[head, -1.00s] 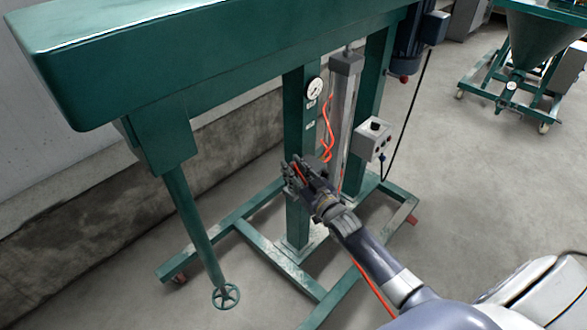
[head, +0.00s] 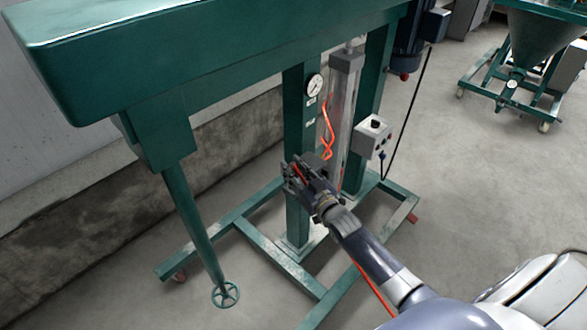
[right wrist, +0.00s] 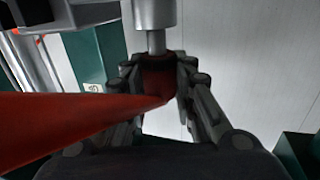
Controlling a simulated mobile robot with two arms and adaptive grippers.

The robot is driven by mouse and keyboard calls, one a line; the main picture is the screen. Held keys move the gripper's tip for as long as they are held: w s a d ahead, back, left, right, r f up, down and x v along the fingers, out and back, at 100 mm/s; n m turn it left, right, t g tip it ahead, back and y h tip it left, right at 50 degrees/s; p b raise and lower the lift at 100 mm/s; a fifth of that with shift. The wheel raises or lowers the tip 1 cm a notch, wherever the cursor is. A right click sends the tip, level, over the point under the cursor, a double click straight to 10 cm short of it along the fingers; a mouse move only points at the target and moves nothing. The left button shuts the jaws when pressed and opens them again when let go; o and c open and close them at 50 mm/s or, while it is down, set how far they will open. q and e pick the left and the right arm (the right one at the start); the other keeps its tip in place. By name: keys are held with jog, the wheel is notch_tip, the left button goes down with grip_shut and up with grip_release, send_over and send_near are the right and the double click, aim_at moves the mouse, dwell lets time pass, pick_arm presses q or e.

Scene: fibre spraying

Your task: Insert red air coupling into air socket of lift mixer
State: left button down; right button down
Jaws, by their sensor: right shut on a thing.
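The green lift mixer (head: 215,55) fills the left and middle of the head view. My right gripper (head: 292,175) is in front of its near green column, at mid height. In the right wrist view this gripper (right wrist: 158,90) is shut on the red air coupling (right wrist: 157,82), which has a dark collar on top. A silver metal fitting (right wrist: 155,14), apparently the air socket, is directly above. Its thin stem meets the collar; how deep it sits cannot be told. In the head view the fingers mostly hide the coupling. My left gripper is not in view.
A red hose (right wrist: 50,128) crosses the left of the wrist view. An orange coiled hose (head: 326,135), a gauge (head: 314,86) and a grey control box (head: 371,138) are near my gripper. A green hopper cart (head: 540,45) stands far right. Floor to the right is clear.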

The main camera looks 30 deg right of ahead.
jog(key=shift+f+b, duration=0.75)
jog(key=shift+f, duration=0.3)
jog(key=c, duration=1.2)
grip_release()
jog(key=shift+c, duration=0.2)
jog(key=s, duration=1.2)
jog(key=shift+d, duration=0.4)
